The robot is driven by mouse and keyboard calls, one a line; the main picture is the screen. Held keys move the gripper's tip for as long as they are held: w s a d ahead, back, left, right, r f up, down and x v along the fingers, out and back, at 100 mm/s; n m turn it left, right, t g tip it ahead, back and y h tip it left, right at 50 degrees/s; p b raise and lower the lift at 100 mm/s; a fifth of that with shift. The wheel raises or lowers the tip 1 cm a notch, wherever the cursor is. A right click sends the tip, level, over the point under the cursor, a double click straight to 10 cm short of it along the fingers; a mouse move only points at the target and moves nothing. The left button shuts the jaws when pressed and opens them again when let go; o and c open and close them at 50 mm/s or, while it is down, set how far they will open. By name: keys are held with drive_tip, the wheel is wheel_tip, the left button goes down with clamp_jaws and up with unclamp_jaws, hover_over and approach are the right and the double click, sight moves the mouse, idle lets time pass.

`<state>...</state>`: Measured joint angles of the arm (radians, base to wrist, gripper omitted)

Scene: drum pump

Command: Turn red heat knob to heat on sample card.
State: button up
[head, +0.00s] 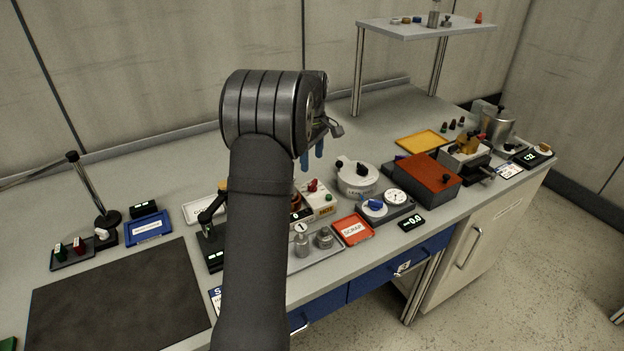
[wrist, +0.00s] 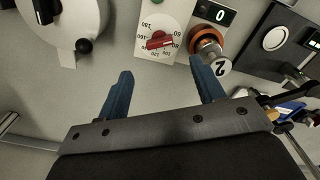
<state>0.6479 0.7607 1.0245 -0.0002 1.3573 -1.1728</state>
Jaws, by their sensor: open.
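The red knob (wrist: 158,41) sits on a white dial face (wrist: 150,18) printed with numbers in the wrist view. In the head view, a red knob (head: 312,185) shows on a small cream box (head: 318,201) marked HOT. My gripper (wrist: 161,66) is open and empty, its two blue fingers pointing at the dial and the knob lying beyond the gap between their tips. The blue fingers also show in the head view (head: 312,154), above the box. I see no contact with the knob. I cannot pick out a sample card with certainty.
A round white pot (head: 357,179) with black knobs stands beside the box; part of it shows in the wrist view (wrist: 72,22). A red SCRAP tray (head: 353,230) is in front. My arm hides some of the bench.

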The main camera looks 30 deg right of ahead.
sight(312, 182)
wheel_tip(312, 182, down, 8)
drive_tip(key=shift+f, duration=0.15)
idle(0.3)
drive_tip(key=c, duration=1)
